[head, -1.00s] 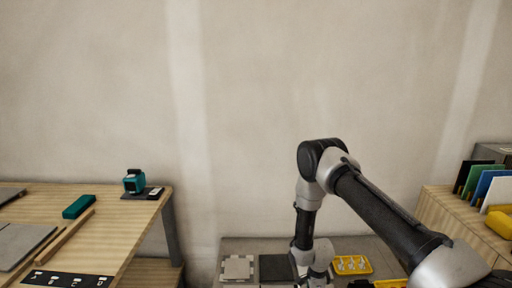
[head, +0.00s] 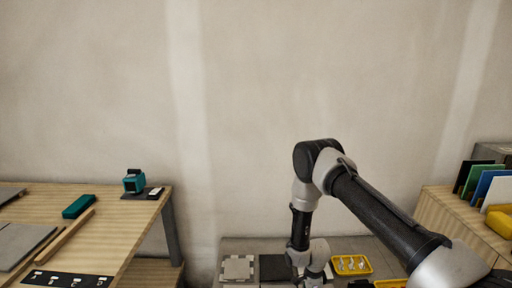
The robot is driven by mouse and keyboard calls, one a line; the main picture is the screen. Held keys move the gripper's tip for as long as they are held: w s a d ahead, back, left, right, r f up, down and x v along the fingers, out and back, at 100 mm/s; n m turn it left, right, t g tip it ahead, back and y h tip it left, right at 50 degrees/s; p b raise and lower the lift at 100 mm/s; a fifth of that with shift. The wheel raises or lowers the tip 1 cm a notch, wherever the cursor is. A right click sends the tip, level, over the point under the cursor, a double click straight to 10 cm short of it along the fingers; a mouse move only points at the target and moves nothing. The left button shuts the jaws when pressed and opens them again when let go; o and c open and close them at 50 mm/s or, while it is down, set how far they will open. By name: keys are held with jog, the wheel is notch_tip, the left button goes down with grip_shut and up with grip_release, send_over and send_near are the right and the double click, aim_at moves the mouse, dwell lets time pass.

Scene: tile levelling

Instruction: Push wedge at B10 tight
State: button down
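The wedge at B10 cannot be made out in the head view. A low grey surface (head: 230,244) lies at the bottom centre, cut off by the picture edge. On it are a light grey tile piece (head: 238,268) and a dark square (head: 273,267). A yellow tray (head: 369,267) with several small whitish pieces stands just right of my arm's wrist. My arm reaches down over this surface. Its wrist shows at the bottom edge, but my gripper's fingers are below the picture, so their contact with anything is hidden.
A wooden table (head: 130,225) at left holds a teal-and-black device (head: 134,182), a teal block (head: 78,206), grey tiles and a dark strip (head: 66,279) with white marks. At right, a wooden bench (head: 446,217) holds upright coloured panels (head: 490,184) and a yellow item (head: 499,224).

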jog(key=shift+a, duration=0.1)
dwell(0.3)
jog(key=c, duration=1.3)
grip_release()
jog(key=shift+o, duration=0.2)
